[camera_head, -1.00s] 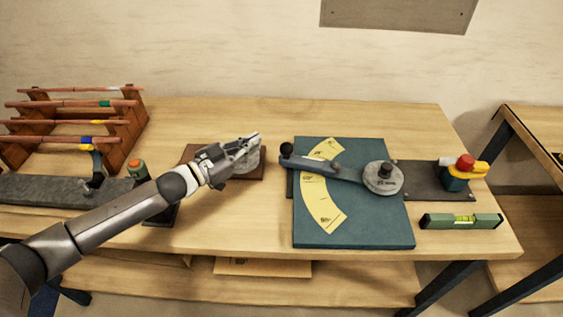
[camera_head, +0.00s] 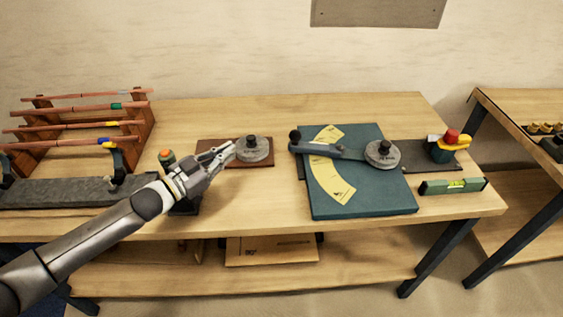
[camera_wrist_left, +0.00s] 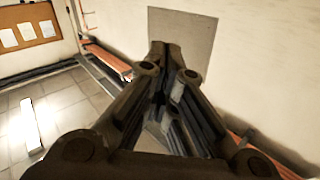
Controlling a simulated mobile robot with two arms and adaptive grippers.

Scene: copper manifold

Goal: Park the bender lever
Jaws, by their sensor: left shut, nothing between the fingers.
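The bender is a teal plate (camera_head: 375,195) with a yellow angle scale (camera_head: 330,180). Its grey lever (camera_head: 335,151) runs from a round hub (camera_head: 382,153) leftward to a dark knob (camera_head: 295,136) at the plate's upper left edge. My left gripper (camera_head: 228,150) is shut and empty, left of the lever and apart from it, in front of a round grey disc (camera_head: 255,149) on a brown board. In the left wrist view the closed fingers (camera_wrist_left: 168,65) point toward a blank wall, with no bender in sight. My right gripper is not in view.
A wooden rack (camera_head: 130,130) with copper pipes stands at the left, behind a long grey bar (camera_head: 70,191). Bare wood shows behind the plate.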

